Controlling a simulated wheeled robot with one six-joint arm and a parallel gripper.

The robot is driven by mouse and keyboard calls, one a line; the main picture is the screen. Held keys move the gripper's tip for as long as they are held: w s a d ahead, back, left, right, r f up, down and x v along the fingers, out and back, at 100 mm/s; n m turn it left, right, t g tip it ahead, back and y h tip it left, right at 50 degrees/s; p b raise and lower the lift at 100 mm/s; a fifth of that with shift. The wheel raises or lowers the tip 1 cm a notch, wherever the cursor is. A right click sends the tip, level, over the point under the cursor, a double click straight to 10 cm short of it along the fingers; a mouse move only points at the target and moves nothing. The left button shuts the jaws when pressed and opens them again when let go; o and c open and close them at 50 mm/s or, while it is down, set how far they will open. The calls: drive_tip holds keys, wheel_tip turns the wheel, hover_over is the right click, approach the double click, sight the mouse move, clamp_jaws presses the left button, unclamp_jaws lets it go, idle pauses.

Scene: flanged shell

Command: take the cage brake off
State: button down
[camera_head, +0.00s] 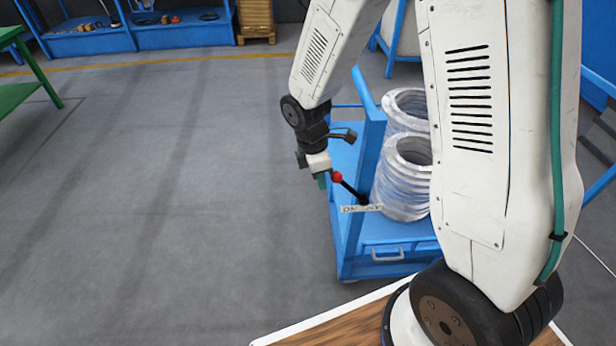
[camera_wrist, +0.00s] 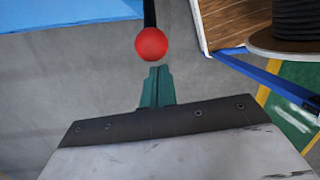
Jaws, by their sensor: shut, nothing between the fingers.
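The blue cage cart (camera_head: 352,262) carries a brake lever, a black rod (camera_head: 350,188) with a red ball knob (camera_head: 337,177). The rod leans up and to the left from its pivot, beside a small white label (camera_head: 361,208) whose letters are hard to read. My gripper (camera_head: 322,182) is at the cart's left side, close to the knob. In the wrist view the green fingers (camera_wrist: 157,75) are together and empty. The red knob (camera_wrist: 151,44) shows just beyond their tips, with a small gap in the picture. Whether they touch it, I cannot tell.
Stacks of grey flanged rings in clear wrap (camera_head: 402,185) stand on the cart. A drawer handle (camera_head: 387,254) is on its front. A wooden-topped surface (camera_head: 345,325) lies below my arm. The grey floor (camera_head: 180,200) to the left is clear. A green table (camera_head: 25,95) stands far left.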

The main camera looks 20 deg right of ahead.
drive_tip(key=shift+d+r, duration=0.25)
drive_tip(key=shift+d, duration=0.25)
drive_tip(key=shift+s+d+r, duration=0.3)
drive_tip(key=shift+d+r, duration=0.45)
drive_tip(key=shift+a+f, duration=0.1)
drive_tip(key=shift+a, duration=0.05)
approach(332, 177)
drive_tip(key=shift+w+a, duration=0.15)
drive_tip(key=shift+a, duration=1.15)
